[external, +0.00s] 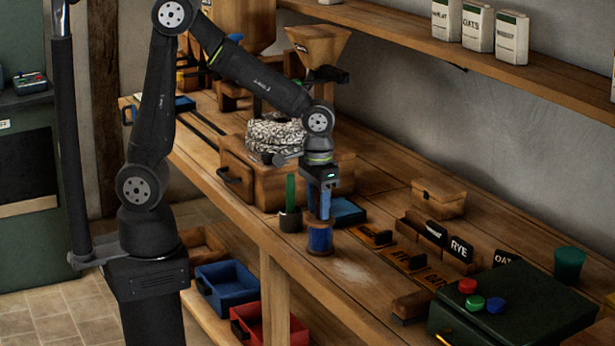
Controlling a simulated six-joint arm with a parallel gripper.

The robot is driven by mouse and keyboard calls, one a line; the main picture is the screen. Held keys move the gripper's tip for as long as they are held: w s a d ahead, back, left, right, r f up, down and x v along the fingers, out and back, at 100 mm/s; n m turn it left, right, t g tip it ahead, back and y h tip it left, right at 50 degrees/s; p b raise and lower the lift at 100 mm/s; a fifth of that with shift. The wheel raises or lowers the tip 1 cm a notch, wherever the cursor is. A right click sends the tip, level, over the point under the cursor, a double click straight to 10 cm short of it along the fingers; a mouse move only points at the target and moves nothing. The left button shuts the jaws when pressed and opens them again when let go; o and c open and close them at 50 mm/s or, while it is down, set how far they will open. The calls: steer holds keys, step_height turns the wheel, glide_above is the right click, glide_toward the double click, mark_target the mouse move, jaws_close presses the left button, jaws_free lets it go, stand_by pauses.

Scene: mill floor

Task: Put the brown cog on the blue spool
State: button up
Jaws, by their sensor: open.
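The blue spool (320,240) stands upright on the workbench near its front edge, with a brown base. My gripper (319,212) points straight down directly above the spool, its fingers open and close to the spool's top. A thin brown round edge (320,225) shows at the top of the spool, just below the fingers. I cannot tell whether it is the brown cog or the spool's own rim. No other brown cog is clearly seen. The contact between fingers and spool is too small to make out.
A dark cup with a green stick (290,210) stands just left of the spool. A blue tray (347,212) lies behind it. Labelled wooden blocks (407,262) and a green box with coloured buttons (515,308) are to the right. Bare bench lies in front of the blocks.

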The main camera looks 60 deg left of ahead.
step_height(320, 180, up, 12)
steer(key=shift+r, duration=0.15)
stand_by(0.3)
step_height(320, 180, down, 12)
steer(key=shift+f, duration=0.2)
step_height(320, 180, up, 3)
steer(key=shift+f, duration=0.2)
steer(key=shift+r, duration=0.8)
